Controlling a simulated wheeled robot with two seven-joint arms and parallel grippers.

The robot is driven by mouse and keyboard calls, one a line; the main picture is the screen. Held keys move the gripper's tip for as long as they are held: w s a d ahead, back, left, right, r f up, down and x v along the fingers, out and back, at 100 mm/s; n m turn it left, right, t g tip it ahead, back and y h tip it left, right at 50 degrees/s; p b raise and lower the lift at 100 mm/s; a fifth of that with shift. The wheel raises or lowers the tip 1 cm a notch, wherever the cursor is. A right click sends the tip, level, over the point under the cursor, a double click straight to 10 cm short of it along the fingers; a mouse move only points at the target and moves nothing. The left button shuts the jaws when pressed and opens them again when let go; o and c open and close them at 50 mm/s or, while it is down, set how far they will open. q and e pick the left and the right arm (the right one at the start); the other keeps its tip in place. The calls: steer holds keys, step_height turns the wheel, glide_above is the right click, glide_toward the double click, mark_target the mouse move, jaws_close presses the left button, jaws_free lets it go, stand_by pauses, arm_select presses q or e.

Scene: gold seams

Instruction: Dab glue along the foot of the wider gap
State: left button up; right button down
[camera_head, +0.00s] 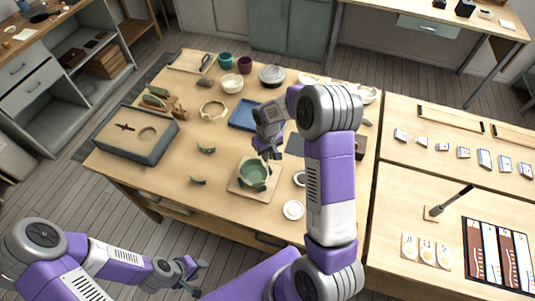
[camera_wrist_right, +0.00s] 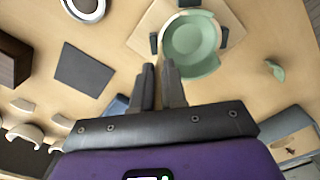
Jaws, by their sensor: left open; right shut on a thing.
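The green bowl (camera_head: 253,173) sits on a light wooden board (camera_head: 240,190), between small dark blocks. The bowl also shows in the right wrist view (camera_wrist_right: 190,40); its rim looks broken, but I cannot tell which gap is wider. Two green shards lie left of it, one farther back (camera_head: 206,150) and one nearer (camera_head: 197,180). My right gripper (camera_head: 272,155) is above the bowl's back right side. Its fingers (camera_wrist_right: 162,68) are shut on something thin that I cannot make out. My left gripper (camera_head: 194,272) is open and empty, off the table's front edge.
A grey box (camera_head: 133,145) stands at the table's left. A blue tray (camera_head: 243,114) lies behind the bowl. A white dish (camera_head: 293,210) is at the front right.

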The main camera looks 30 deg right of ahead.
steer(key=shift+w, duration=0.1)
steer(key=shift+w+r, duration=0.2)
steer(key=shift+w, duration=0.8)
steer(key=shift+f, duration=0.4)
stand_by(0.6)
steer(key=shift+r, duration=0.3)
step_height(320, 180, up, 8)
steer(key=p, duration=0.5)
stand_by(0.6)
